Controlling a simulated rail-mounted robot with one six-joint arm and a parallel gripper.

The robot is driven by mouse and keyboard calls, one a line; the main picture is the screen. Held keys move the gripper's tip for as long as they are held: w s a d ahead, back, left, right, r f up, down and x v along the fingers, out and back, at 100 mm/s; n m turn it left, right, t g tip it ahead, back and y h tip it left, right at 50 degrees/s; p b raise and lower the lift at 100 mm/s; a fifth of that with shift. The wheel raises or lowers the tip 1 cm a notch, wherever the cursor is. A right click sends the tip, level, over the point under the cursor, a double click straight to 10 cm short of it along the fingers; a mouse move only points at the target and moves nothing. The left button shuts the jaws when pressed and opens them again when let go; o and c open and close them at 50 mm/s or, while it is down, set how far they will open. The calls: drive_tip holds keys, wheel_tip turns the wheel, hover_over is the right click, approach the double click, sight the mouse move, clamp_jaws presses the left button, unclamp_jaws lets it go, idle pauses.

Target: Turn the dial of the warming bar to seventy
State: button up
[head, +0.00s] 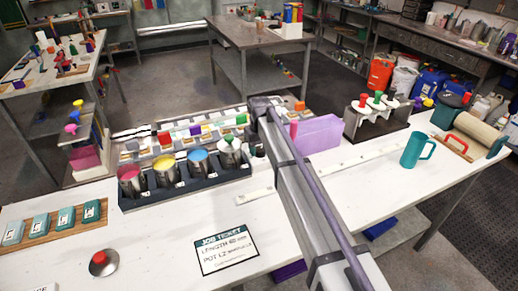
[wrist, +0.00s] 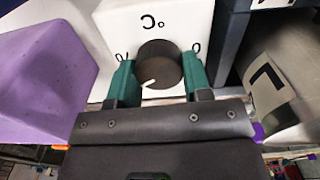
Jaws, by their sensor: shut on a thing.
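The dial (wrist: 163,53) is a dark round knob with a white pointer on a white housing (wrist: 120,20) marked °C, which appears upside down in the wrist view. The pointer is toward the lower left of that picture; I cannot read a number there. The green fingers of my gripper (wrist: 158,76) are shut on the dial, one on each side. In the head view, the dark warming bar (head: 190,190) holds several metal pots, with pink, yellow and blue contents showing. My arm hides the dial there.
A purple block (head: 318,137) stands close beside my arm; it also shows in the wrist view (wrist: 45,70). A labelled metal pot (wrist: 270,95) is close on the other side. A job ticket (head: 226,249) lies in front. A teal mug (head: 412,150) stands at right.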

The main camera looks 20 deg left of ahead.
sight(260, 148)
drive_tip(key=m, duration=0.3)
drive_tip(key=shift+m, duration=0.4)
drive_tip(key=shift+d+m, duration=0.1)
drive_tip(key=shift+m, duration=1.7)
drive_tip(key=o, duration=0.9)
wheel_tip(260, 148, up, 11)
drive_tip(key=p, duration=1.1)
drive_tip(key=shift+f, duration=0.1)
